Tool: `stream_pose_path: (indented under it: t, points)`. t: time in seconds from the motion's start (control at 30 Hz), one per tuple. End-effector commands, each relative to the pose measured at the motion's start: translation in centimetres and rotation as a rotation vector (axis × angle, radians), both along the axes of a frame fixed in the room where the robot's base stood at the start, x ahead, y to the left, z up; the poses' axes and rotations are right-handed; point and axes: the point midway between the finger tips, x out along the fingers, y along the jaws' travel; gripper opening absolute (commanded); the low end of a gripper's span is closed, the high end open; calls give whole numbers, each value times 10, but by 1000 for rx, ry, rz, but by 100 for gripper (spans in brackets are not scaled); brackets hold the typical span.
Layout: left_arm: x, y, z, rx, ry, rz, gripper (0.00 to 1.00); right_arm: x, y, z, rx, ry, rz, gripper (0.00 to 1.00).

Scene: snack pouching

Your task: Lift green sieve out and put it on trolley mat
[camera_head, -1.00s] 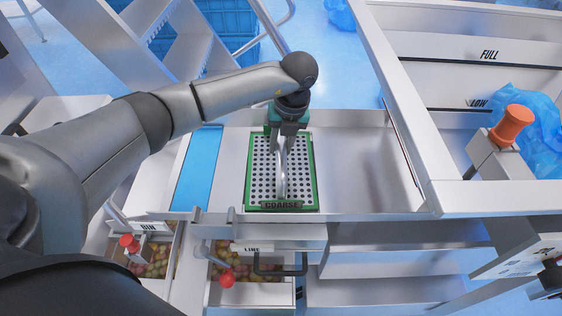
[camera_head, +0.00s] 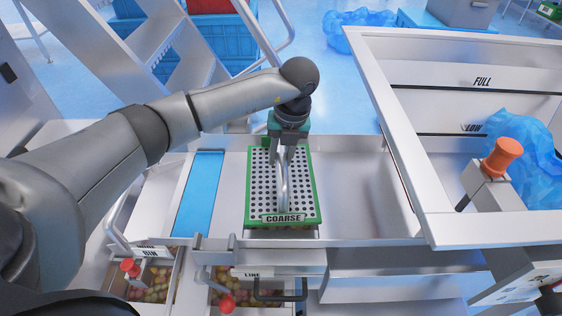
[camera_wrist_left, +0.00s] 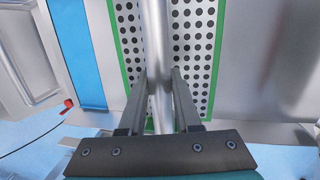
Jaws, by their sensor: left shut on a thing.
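The green sieve (camera_head: 308,190) has a green rim, a white plate with dark round holes and a "COARSE" label at its front edge. The left wrist view shows the two fingers (camera_wrist_left: 160,80) on either side of the bar, above the sieve plate (camera_wrist_left: 192,45). The sieve looks level and sits in or just above the metal trough; round pieces show under its front edge. A flat blue mat (camera_head: 200,195) lies to its left. My right gripper is not in view.
The trough (camera_head: 360,195) right of the sieve is bare. A high-walled hopper marked "FULL" and "LOW" (camera_head: 400,150) stands at the right with an orange knob (camera_head: 502,157) and blue plastic. Below are bins of round pieces (camera_head: 155,285) with red-knobbed levers.

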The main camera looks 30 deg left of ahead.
Motion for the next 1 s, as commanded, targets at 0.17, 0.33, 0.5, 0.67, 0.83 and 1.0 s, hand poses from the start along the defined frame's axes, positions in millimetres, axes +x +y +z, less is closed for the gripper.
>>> stream_pose_path:
  t: [0.17, 0.33, 0.5, 0.67, 0.83, 1.0]
  points:
    - [1, 0, 34, -2, -6, 0, 0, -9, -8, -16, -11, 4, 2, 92]
    - [1, 0, 63, -2, -6, 0, 0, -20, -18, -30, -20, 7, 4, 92]
    - [1, 0, 93, -1, -4, -1, 0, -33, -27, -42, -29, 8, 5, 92]
    - [1, 0, 118, -1, -4, -1, 0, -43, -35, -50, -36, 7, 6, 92]
    - [1, 0, 137, 0, -4, -1, 0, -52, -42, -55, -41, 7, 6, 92]
    - [0, 0, 147, -2, -3, -1, 0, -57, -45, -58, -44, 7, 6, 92]
